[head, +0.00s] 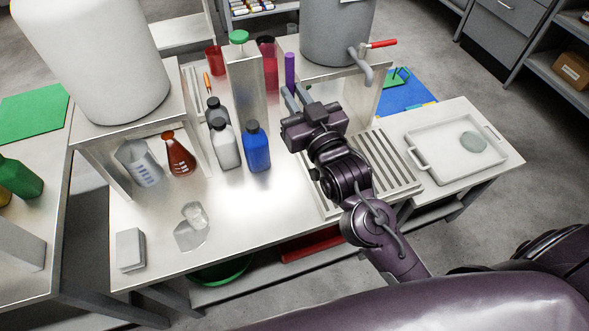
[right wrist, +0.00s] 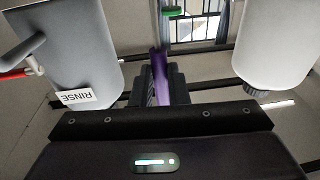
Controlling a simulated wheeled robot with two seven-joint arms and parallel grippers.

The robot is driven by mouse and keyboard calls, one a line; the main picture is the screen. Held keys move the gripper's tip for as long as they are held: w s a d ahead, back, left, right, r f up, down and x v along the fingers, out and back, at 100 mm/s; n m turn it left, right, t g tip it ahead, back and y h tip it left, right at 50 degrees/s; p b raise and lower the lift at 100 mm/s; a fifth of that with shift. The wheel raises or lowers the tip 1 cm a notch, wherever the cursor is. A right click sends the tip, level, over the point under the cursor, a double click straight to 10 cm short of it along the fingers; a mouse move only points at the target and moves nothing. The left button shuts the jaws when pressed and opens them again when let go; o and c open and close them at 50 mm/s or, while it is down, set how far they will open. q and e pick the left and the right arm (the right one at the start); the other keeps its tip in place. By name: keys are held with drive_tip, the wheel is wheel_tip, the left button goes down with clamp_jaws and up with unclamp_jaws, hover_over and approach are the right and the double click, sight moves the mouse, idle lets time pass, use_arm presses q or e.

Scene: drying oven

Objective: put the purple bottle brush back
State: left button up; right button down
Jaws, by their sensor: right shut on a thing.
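The purple bottle brush (head: 290,72) stands about upright in the head view, its purple handle rising above my right gripper (head: 296,96). My right gripper is shut on it above the far middle of the metal table (head: 200,255), in front of the grey tank. In the right wrist view the purple brush (right wrist: 160,76) shows between the dark fingers, slightly tilted. Its lower end is hidden by the gripper in the head view. My left gripper is not in view.
Left of my gripper stand a tall metal box (head: 246,85), a blue bottle (head: 257,148), a white bottle (head: 226,147) and a red bottle (head: 267,62). A grey tank (head: 332,35) with a tap is behind. A slatted rack (head: 385,165) and white tray (head: 435,160) lie right.

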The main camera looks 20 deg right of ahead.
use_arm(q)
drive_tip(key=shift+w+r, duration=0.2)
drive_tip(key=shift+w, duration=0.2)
use_arm(e)
wheel_tip(320, 180, down, 18)
drive_tip(key=shift+f, duration=0.15)
drive_tip(key=c, duration=1.4)
unclamp_jaws()
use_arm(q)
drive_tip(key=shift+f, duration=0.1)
